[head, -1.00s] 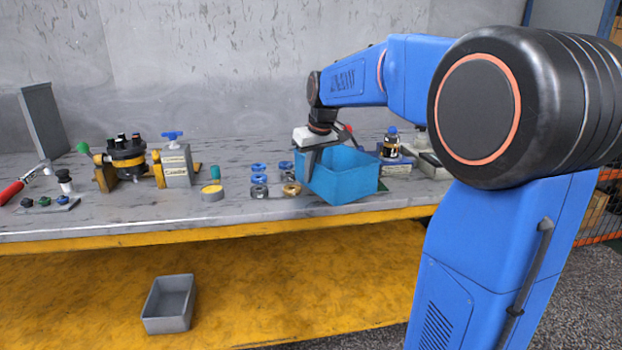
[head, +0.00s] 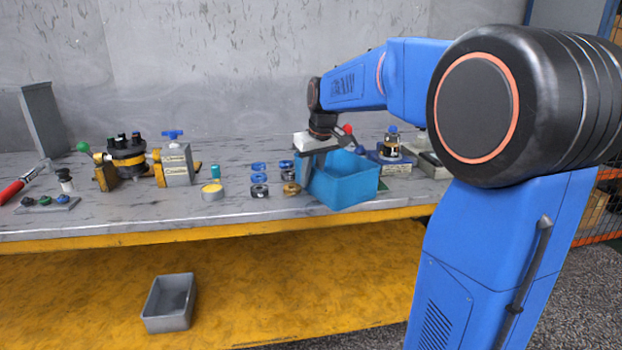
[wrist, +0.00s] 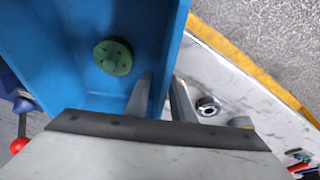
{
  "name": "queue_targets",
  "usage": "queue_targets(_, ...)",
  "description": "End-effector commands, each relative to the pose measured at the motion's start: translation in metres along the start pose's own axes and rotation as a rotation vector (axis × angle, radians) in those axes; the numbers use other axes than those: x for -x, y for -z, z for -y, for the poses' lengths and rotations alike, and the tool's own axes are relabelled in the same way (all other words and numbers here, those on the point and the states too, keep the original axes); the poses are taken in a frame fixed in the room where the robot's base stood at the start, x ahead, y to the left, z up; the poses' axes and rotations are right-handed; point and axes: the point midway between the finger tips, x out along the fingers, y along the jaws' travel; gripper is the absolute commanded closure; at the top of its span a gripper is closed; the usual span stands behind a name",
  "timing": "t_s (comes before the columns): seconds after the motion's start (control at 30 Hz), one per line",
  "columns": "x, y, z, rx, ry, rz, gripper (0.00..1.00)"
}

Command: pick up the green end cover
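The green end cover (wrist: 113,57) is a small round disc with holes, lying inside the blue bin (wrist: 60,45) in the wrist view. The bin's walls hide it in the head view, where the bin (head: 345,188) stands near the bench's front edge. My gripper (wrist: 160,92) is at the bin's side wall, with one finger inside the bin and the other outside it. The fingers are apart with nothing held between them. The cover lies beside the inner finger, not between the fingers. In the head view my gripper (head: 311,168) is at the bin's left side.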

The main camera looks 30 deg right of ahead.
Motion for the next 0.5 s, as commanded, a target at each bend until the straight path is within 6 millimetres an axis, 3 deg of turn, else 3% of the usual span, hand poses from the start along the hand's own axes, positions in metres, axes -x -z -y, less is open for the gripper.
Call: queue_targets(0.5, 0.088, 0.001, 0.0, 0.0, -0.001, -0.003, 0.78)
